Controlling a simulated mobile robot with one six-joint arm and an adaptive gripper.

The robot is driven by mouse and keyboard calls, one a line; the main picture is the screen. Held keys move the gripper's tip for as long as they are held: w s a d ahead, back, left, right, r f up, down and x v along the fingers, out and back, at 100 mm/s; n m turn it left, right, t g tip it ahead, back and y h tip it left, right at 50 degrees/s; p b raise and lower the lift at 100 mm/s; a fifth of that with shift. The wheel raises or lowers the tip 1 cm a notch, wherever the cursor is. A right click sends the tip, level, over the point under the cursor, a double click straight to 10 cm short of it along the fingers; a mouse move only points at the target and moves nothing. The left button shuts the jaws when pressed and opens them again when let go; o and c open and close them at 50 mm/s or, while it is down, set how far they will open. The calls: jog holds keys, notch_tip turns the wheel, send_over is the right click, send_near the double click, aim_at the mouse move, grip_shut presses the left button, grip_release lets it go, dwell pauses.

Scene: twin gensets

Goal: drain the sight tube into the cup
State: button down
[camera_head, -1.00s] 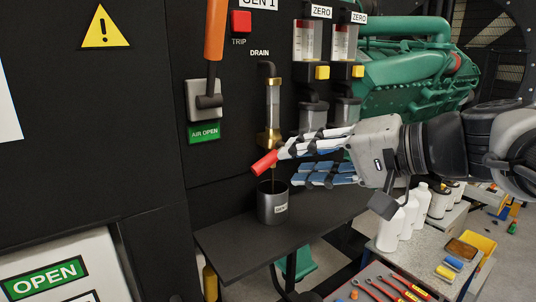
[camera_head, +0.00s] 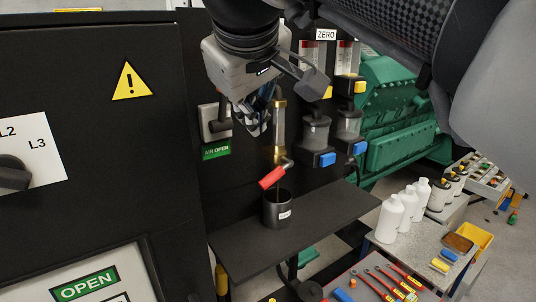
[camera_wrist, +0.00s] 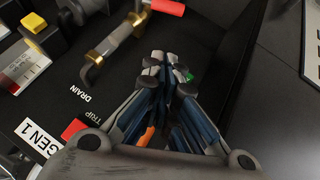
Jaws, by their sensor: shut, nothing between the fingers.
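The sight tube (camera_head: 279,126) is a clear tube with brass fittings on the dark panel. Its drain valve's red handle (camera_head: 271,178) slants down to the left, over the cup. The dark grey cup (camera_head: 277,210) stands upright on the shelf below; its contents cannot be told. My gripper (camera_head: 257,128) is shut and empty, pointing down in front of the panel, just left of the tube. In the wrist view my fingers (camera_wrist: 165,68) are together, with the brass-ended tube (camera_wrist: 112,42) to their left and the red handle (camera_wrist: 168,6) at the top, apart from them.
The black shelf (camera_head: 330,215) is bare beside the cup. The air lever's plate (camera_head: 210,122) and green AIR OPEN label (camera_head: 216,149) are left of my gripper. Canisters with blue knobs (camera_head: 326,159) are on the right. White bottles (camera_head: 389,219) stand on a lower bench.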

send_over(262, 180)
jog(key=a, duration=0.2)
notch_tip(262, 180, down, 7)
jog(key=f, duration=0.1)
jog(key=d+f, duration=0.1)
jog(key=f, duration=0.1)
jog(key=shift+w+d, duration=0.1)
jog(key=shift+d, duration=0.25)
jog(key=shift+d+f, duration=0.25)
jog(key=shift+f, duration=0.1)
jog(key=shift+a+f, duration=0.1)
jog(key=shift+f+b, duration=0.1)
jog(key=shift+b, duration=0.3)
jog(key=shift+f+b, duration=0.15)
jog(key=shift+b, duration=0.3)
